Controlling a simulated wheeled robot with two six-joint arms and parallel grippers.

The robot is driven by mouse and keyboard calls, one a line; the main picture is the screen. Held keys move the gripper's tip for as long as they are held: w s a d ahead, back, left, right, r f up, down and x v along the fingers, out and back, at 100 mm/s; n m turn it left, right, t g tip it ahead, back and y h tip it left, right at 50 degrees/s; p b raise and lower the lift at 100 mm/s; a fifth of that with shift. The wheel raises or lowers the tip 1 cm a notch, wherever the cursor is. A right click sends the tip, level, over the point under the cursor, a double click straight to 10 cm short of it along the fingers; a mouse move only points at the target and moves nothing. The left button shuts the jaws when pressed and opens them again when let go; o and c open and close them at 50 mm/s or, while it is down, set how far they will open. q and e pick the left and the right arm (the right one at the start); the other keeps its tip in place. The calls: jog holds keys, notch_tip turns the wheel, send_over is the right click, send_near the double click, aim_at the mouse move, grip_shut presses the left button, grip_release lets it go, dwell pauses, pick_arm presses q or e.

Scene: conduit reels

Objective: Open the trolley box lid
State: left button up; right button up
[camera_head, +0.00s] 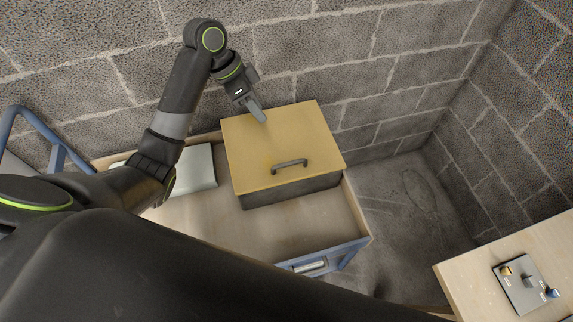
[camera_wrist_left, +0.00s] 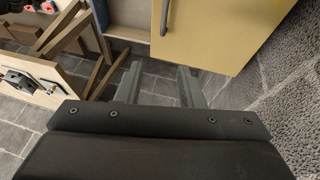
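The trolley box (camera_head: 292,191) is a grey box with a flat yellow lid (camera_head: 255,150), which lies shut on it. A dark bar handle (camera_head: 289,164) sits near the lid's front edge. My left gripper (camera_head: 259,112) is over the lid's back left edge, away from the handle, with its fingers pointing down. In the left wrist view its two fingers (camera_wrist_left: 160,82) are apart with nothing between them. There the yellow lid (camera_wrist_left: 215,35) and part of its handle (camera_wrist_left: 165,16) show beyond the fingers. My right gripper is not in view.
The box stands on a wooden trolley top (camera_head: 290,232) with a blue frame (camera_head: 345,256). A pale grey object (camera_head: 198,168) lies left of the box. A block wall (camera_head: 340,50) is close behind. A wooden table with a switch plate (camera_head: 520,285) stands at the lower right.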

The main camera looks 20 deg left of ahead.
pick_arm(q)
notch_tip(320, 180, down, 4)
jog(key=b, duration=1.1)
send_near(287, 158)
jog(key=s+d+r, duration=0.2)
jog(key=s+d, duration=0.1)
jog(key=x, duration=0.5)
jog(key=shift+s, duration=0.15)
jog(key=shift+d+f, duration=0.1)
jog(key=shift+f, duration=0.25)
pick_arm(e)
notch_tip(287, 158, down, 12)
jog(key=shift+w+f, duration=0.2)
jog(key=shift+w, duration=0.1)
